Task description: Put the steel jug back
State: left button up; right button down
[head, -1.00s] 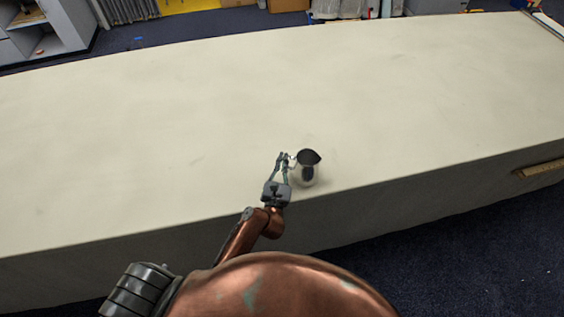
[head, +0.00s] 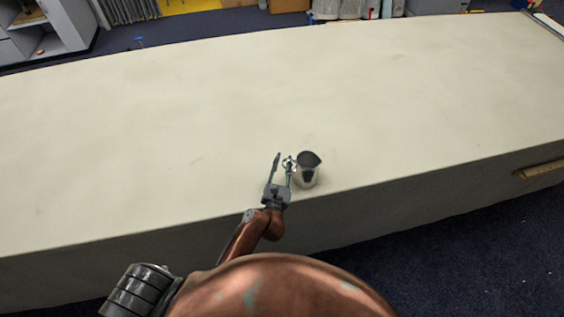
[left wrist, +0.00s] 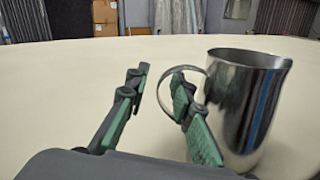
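The steel jug (head: 308,171) stands upright on the cloth table (head: 200,130), near its front edge. It fills the right side of the left wrist view (left wrist: 245,105), with its handle toward my gripper. My left gripper (head: 282,159) is just left of the jug with its fingers spread. I cannot tell whether that finger touches the handle. My right gripper is not in view.
The table top around the jug is bare, with wide free room to the left, right and behind. A wooden strip (head: 540,169) sits at the table's front side on the right. Shelves (head: 45,30) and boxes stand beyond the table.

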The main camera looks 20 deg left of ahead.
pick_arm(q)
jog(key=shift+s+r, duration=0.1)
jog(key=shift+r, duration=0.05)
jog(key=b+v, duration=0.1)
jog(key=v, duration=0.9)
jog(key=shift+s, duration=0.25)
jog(key=shift+s+d, duration=0.15)
jog(key=shift+s, duration=0.5)
